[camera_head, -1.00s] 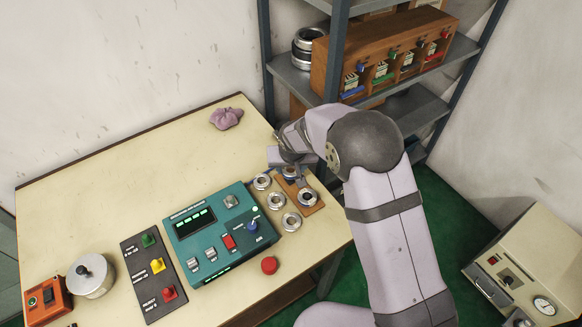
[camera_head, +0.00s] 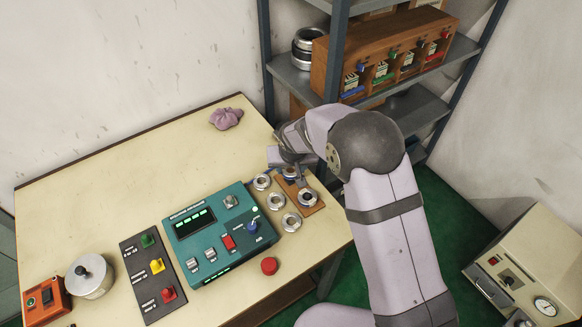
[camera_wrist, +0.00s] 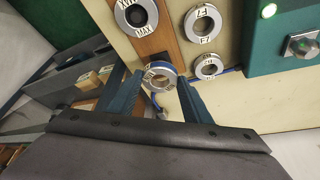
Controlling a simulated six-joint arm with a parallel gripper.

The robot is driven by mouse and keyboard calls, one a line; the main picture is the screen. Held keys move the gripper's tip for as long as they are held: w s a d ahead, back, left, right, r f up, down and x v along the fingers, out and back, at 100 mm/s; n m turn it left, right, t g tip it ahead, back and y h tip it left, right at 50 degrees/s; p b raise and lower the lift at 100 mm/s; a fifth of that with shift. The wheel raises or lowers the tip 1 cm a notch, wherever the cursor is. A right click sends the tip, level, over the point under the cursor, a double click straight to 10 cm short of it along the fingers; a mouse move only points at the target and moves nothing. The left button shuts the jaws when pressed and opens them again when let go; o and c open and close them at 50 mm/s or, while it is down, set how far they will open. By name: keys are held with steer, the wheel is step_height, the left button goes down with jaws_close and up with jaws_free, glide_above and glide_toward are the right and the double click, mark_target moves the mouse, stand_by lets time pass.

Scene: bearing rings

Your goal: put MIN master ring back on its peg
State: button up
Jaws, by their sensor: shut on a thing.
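The MIN master ring (camera_wrist: 160,75) is a small silver ring between my gripper's two fingers, its lettering too blurred to read fully. My gripper (camera_wrist: 160,88) is shut on it at the far end of the wooden peg board (camera_wrist: 152,46). In the head view the held ring (camera_head: 290,172) shows beside my gripper, over the board's upper end. I cannot tell whether it is around its peg or just above. The ring marked MAX (camera_wrist: 137,15) sits on the board's other end; it also shows in the head view (camera_head: 307,197).
Other silver rings (camera_head: 262,182) (camera_head: 291,221) lie on the table between the board and the teal gauge box (camera_head: 220,235). A purple cloth (camera_head: 226,118) lies at the back. The shelf (camera_head: 400,95) stands close behind my wrist.

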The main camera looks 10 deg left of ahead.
mark_target(291, 182)
steer(key=shift+f, duration=0.25)
steer(key=shift+f+b, duration=0.35)
steer(key=shift+b, duration=0.15)
steer(key=shift+f+b, duration=1.05)
steer(key=shift+b, duration=0.25)
stand_by(1.5)
steer(key=o, duration=1.4)
step_height(291, 182, up, 8)
steer(key=p, duration=0.5)
steer(key=shift+f, duration=0.25)
